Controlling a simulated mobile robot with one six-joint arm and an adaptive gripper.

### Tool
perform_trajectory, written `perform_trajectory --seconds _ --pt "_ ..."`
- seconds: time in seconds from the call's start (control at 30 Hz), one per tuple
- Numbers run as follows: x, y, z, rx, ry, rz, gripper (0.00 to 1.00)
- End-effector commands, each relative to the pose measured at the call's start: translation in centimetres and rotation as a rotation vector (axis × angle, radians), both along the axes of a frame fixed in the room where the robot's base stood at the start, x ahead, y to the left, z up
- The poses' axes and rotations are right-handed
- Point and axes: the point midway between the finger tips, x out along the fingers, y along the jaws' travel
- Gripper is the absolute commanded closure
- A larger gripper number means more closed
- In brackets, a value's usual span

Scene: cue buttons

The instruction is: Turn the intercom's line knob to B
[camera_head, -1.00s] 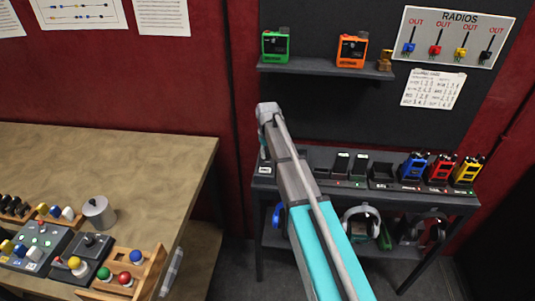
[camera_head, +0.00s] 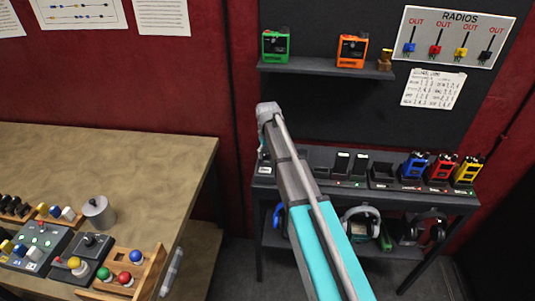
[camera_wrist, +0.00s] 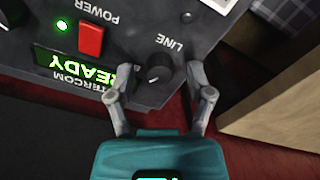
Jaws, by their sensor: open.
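The intercom (camera_wrist: 125,30) is a dark grey box in the wrist view, seen upside down. Its black round line knob (camera_wrist: 160,68) stands beside the word LINE, with a pale mark on its lower left. Position letters around the knob are not readable. My gripper (camera_wrist: 156,74) is open, its two grey fingers on either side of the knob. I cannot tell whether either finger touches it. The intercom's screen (camera_wrist: 85,70) reads READY in green.
A red power switch (camera_wrist: 91,40) and a lit green lamp (camera_wrist: 62,26) are near the knob. A wooden edge (camera_wrist: 275,110) is to the right. In the head view, a table (camera_head: 120,165) with control boxes is left, and a radio bench (camera_head: 345,190) is behind my arm.

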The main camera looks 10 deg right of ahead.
Motion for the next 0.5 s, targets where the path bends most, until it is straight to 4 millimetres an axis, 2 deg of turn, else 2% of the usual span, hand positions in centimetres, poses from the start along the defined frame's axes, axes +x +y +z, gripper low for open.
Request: perform_trajectory --seconds 0.27,0.5 --pt "0.01 0.00 0.00 0.000 0.000 0.027 0.33" --pt "0.01 -0.01 0.00 0.000 0.000 0.122 0.33"
